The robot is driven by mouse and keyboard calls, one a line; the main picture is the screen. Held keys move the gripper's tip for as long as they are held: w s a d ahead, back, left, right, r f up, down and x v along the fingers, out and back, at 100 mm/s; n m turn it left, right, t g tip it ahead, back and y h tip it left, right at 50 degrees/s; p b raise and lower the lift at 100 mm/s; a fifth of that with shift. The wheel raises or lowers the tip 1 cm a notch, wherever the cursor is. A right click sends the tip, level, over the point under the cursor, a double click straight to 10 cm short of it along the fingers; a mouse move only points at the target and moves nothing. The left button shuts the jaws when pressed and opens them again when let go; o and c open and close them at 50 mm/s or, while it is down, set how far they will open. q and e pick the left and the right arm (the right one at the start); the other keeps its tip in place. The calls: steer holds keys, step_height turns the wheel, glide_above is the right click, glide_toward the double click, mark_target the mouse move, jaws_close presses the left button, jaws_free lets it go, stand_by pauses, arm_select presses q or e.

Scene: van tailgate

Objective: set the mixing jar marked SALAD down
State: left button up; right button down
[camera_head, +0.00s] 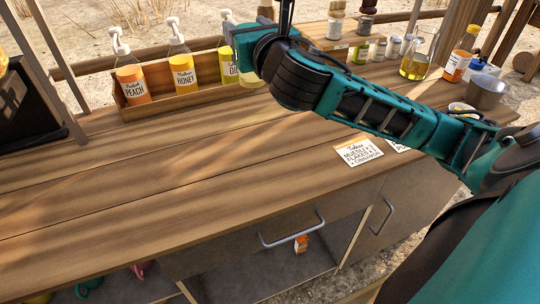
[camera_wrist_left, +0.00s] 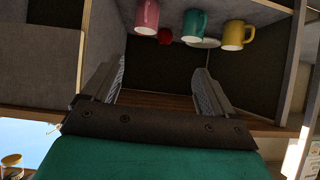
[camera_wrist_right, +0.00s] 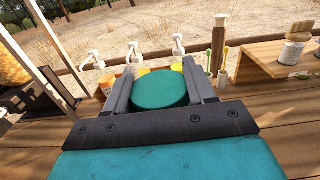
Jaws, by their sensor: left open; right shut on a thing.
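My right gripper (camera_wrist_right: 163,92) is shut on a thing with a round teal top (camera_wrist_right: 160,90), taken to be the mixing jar. Only this top shows in the right wrist view; no SALAD marking can be read. In the head view my right gripper (camera_head: 243,45) is over the back of the wooden counter (camera_head: 150,200), by the bottle tray, and its fingers and the jar's body cannot be made out. Whether the jar touches anything below is hidden. My left gripper (camera_wrist_left: 160,95) is open and empty, facing a compartment with mugs; it is outside the head view.
A wooden tray (camera_head: 150,108) holds PEACH, HONEY and oil pump bottles. A raised wooden stand (camera_head: 315,42) with jars is right of it. Pink (camera_wrist_left: 147,16), teal (camera_wrist_left: 194,24) and yellow (camera_wrist_left: 236,35) mugs show in the left wrist view. The counter's left and middle are clear.

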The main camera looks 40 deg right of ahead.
mark_target(252, 77)
steer(key=shift+s+f, duration=0.15)
steer(key=shift+f, duration=0.25)
step_height(252, 77, down, 8)
steer(key=b, duration=0.3)
steer(key=shift+d+f, duration=0.1)
steer(key=shift+f, duration=0.1)
step_height(252, 77, down, 11)
steer(key=b, duration=0.3)
steer(key=shift+b, duration=0.3)
steer(key=shift+f, duration=0.15)
steer(key=shift+c, duration=1.9)
jaws_free()
arm_select(q)
steer(key=shift+h, duration=0.3)
steer(key=f, duration=0.1)
steer(key=d+f, duration=0.1)
steer(key=w+d+f, duration=0.1)
steer(key=f, duration=0.1)
